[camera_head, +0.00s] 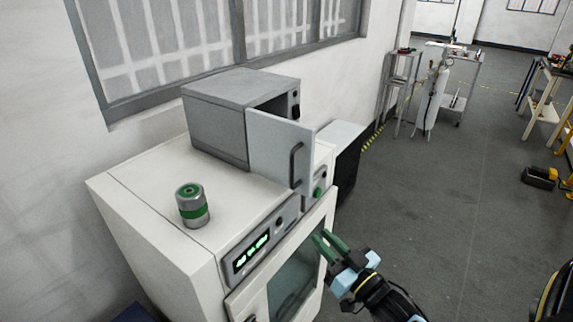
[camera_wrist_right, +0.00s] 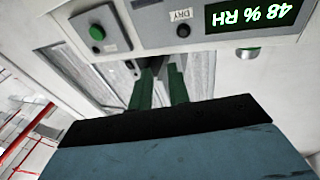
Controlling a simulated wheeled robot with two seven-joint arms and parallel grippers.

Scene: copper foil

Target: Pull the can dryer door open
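A white cabinet (camera_head: 135,215) with a green-lit display (camera_head: 251,253) stands at the left in the head view. Its glass-windowed front door (camera_head: 296,285) looks shut. In the right wrist view the display (camera_wrist_right: 252,14) reads 48 % RH, beside a DRY label (camera_wrist_right: 181,16). A grey box (camera_head: 215,115) sits on the cabinet, its door (camera_head: 268,150) with a dark handle (camera_head: 295,165) standing open. My right gripper (camera_head: 328,243), with green fingers slightly apart, is close to the cabinet front's right side. Contact cannot be told. My left gripper is out of view.
A silver can with a green band (camera_head: 192,206) stands on the cabinet top. A dark-sided, white-topped unit (camera_head: 348,165) stands behind the cabinet. The grey floor (camera_head: 440,215) to the right is largely clear. A cart with a white cylinder (camera_head: 432,95) stands farther back.

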